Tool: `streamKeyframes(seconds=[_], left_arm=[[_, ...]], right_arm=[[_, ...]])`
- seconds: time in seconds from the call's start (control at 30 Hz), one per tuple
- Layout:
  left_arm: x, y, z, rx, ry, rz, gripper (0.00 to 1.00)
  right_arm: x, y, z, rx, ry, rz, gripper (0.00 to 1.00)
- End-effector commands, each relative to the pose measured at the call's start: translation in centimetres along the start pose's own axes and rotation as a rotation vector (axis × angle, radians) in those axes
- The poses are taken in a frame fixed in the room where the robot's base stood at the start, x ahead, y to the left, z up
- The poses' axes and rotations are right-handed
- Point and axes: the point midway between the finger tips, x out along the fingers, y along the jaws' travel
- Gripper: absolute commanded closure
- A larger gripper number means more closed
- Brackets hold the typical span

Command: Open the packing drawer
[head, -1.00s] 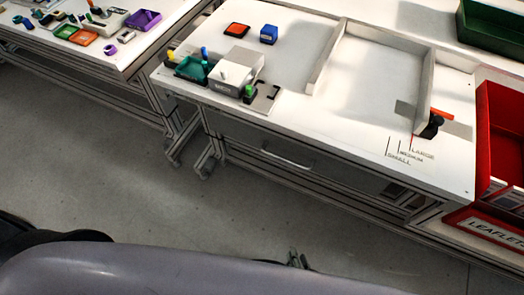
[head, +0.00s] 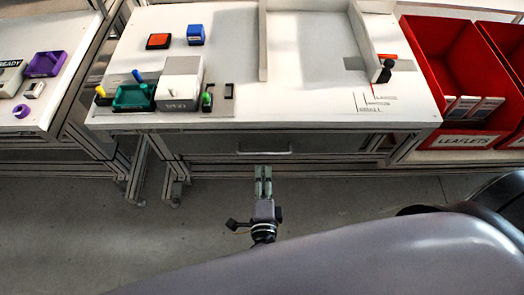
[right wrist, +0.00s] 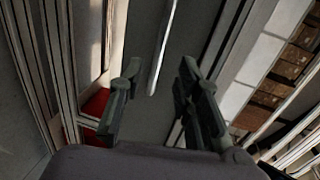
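The packing drawer (head: 330,143) is a grey front under the white worktop, and it looks closed. Its pale bar handle (head: 264,151) is near the middle of the bench front. In the right wrist view the handle (right wrist: 162,45) runs as a light bar ahead of the fingers, a little left of their middle at its lower end. My right gripper (head: 263,174) is just in front of and below the handle in the head view. In the right wrist view the gripper (right wrist: 158,82) has its two fingers apart with nothing between them. My left gripper is not in view.
The white worktop (head: 285,109) carries a stamp station, an orange pad (head: 158,41), a blue block (head: 196,35) and a walled tray area. Red leaflet bins (head: 440,75) stand at the right. Another table (head: 30,125) is at the left. The floor before the drawer is clear.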

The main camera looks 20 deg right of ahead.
Motion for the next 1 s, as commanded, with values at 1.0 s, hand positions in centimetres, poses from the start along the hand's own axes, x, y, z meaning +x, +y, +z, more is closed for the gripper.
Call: streamKeyframes(seconds=[1.0], left_arm=[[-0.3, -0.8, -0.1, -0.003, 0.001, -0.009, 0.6]], right_arm=[[9.5, 0.0, 0.0, -0.002, 0.0, 0.0, 0.77]])
